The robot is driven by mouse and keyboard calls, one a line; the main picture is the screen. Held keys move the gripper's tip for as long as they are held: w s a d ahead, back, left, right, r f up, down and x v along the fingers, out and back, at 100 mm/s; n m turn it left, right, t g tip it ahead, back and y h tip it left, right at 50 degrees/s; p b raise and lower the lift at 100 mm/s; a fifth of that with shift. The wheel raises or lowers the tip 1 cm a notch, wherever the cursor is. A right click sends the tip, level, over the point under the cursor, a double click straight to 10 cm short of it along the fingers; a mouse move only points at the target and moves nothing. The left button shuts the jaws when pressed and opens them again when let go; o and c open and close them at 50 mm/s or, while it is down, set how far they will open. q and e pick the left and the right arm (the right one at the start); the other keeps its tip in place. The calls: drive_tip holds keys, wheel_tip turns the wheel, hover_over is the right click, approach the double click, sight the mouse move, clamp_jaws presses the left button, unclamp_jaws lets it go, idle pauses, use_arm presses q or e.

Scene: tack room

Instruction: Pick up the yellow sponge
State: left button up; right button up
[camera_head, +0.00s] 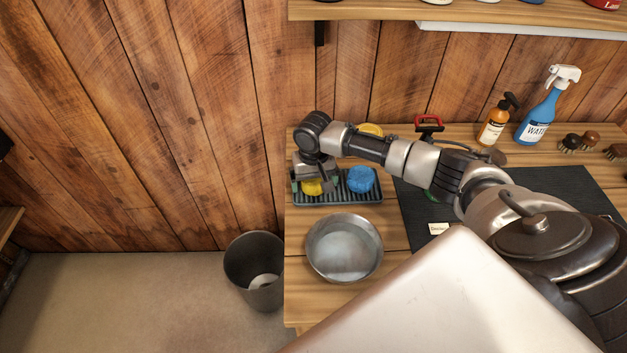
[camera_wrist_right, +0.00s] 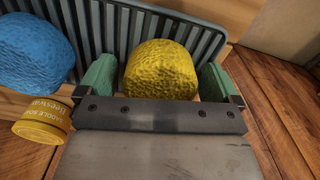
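The yellow sponge (camera_head: 312,187) rests on the dark ribbed tray (camera_head: 335,198) at the left end of the bench, next to a blue sponge (camera_head: 361,179). My right gripper (camera_head: 314,180) is over the tray's left part and partly hides the yellow sponge. In the right wrist view, the yellow sponge (camera_wrist_right: 160,70) sits between the green-padded fingers of my right gripper (camera_wrist_right: 158,82). The fingers are spread wide, one on each side, with a slim gap at the left finger. My left gripper is not in view.
A grey bin (camera_head: 256,271) stands on the floor at left. A spray bottle (camera_head: 540,112) and an orange bottle (camera_head: 495,124) stand at the back right.

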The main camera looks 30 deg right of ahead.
drive_tip(key=c, duration=0.9)
drive_tip(key=shift+r, duration=0.15)
